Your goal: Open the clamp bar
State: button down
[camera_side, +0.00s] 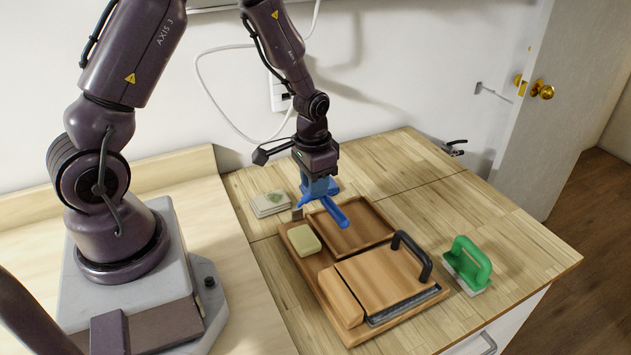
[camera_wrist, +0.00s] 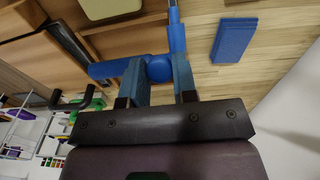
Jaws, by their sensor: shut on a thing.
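A blue clamp bar (camera_side: 335,213) lies over the upper left part of a wooden tray board (camera_side: 315,278). My gripper (camera_side: 318,188) is above the far left side of the board, shut on the blue bar. In the wrist view, my gripper's fingers (camera_wrist: 160,82) stand on either side of the rounded joint of the clamp bar (camera_wrist: 110,70). From there, one blue arm points left and a thinner one points up. The exact contact is partly hidden by the fingers.
A pale yellow block (camera_side: 304,240) sits on the board, beside an open shallow compartment (camera_side: 362,232). A wooden slab (camera_side: 380,280) with a black handle (camera_side: 412,254) lies in front. A green-handled tool (camera_side: 468,264) stands right. Coasters (camera_side: 270,204) lie left.

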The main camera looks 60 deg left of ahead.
jog(key=shift+s+r+t, duration=0.2)
jog(key=shift+s+t, duration=0.7)
jog(key=shift+t, duration=0.5)
jog(key=shift+s+r+t, duration=0.15)
jog(key=shift+s+t, duration=0.7)
jog(key=shift+t, duration=0.55)
jog(key=c, duration=0.9)
grip_release()
